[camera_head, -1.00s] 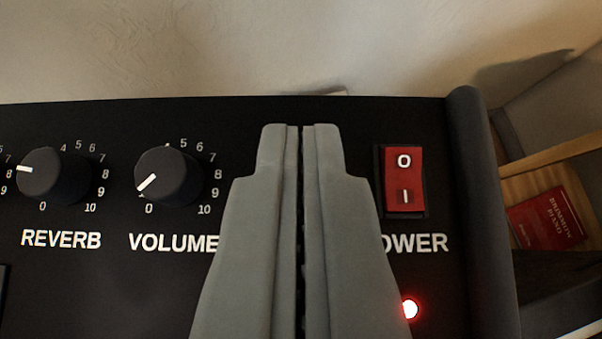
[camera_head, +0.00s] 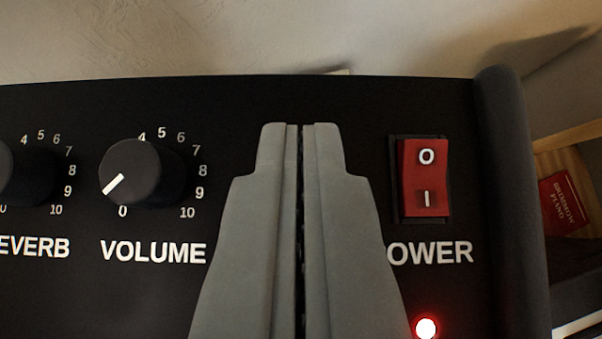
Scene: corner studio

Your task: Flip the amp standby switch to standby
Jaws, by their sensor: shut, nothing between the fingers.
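The amp's black control panel (camera_head: 220,105) fills most of the view. My gripper (camera_head: 300,130) is shut and empty, its two grey fingers side by side in front of the panel, between the volume knob and the power switch. No standby switch shows; the panel part behind my fingers is hidden. The red rocker switch (camera_head: 425,178), marked O and I, sits to the right of my fingers and apart from them. The label below it reads "OWER", its first letter covered by my gripper. I cannot tell whether the fingertips touch the panel.
The volume knob (camera_head: 140,172) is left of my gripper, with the reverb knob (camera_head: 22,175) partly cut off at the left edge. A red lamp (camera_head: 425,328) glows below the rocker switch. A rounded dark edge (camera_head: 510,180) bounds the amp; a red book (camera_head: 564,205) lies beyond it.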

